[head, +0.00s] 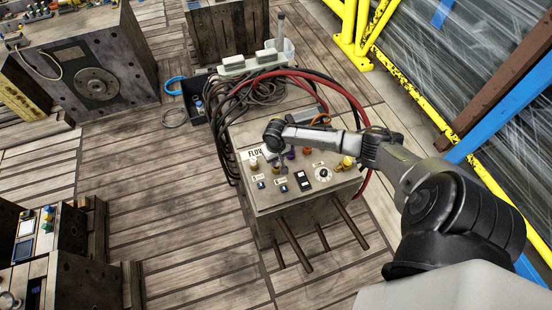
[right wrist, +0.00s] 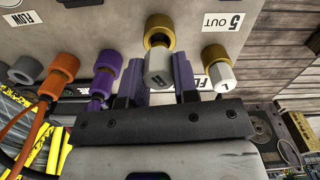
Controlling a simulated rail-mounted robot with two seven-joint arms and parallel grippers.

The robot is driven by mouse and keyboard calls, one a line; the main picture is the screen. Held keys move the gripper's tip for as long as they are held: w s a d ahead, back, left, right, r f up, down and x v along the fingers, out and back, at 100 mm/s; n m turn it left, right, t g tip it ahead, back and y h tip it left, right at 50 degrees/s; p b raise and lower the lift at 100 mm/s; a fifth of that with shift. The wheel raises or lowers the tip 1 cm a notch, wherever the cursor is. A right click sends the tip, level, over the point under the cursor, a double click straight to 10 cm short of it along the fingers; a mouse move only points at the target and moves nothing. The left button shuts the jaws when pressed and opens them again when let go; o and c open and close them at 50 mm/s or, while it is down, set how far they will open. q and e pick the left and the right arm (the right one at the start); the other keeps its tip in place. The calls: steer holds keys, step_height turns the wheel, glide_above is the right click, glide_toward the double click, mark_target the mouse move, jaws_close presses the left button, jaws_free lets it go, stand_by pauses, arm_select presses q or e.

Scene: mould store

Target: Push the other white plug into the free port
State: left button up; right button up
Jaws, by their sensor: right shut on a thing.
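My right gripper (head: 273,159) reaches down to the sloped panel of a grey box (head: 262,202). In the right wrist view its two purple fingers (right wrist: 158,88) are shut on a white hex plug (right wrist: 158,72). This plug is in line with a brass-coloured port collar (right wrist: 160,30) and appears to meet it; how deep it sits I cannot tell. The other white plug (right wrist: 221,76), marked L, sits at a brass collar (right wrist: 214,54) just right of the fingers. It also shows in the head view (head: 254,168). My left gripper is not in view.
A purple plug (right wrist: 103,80) stands close beside the left finger, with an orange plug (right wrist: 58,72) and a grey collar (right wrist: 25,68) further left. Red and black hoses (head: 300,75) loop behind the box. A yellow rail (head: 400,75) stands at right.

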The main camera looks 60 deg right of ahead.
stand_by(0.3)
steer(key=shift+p, duration=0.45)
steer(key=shift+f, duration=0.1)
steer(key=shift+f, duration=0.5)
stand_by(0.5)
stand_by(0.5)
steer(key=shift+f+p, duration=0.15)
steer(key=shift+p, duration=0.2)
stand_by(0.4)
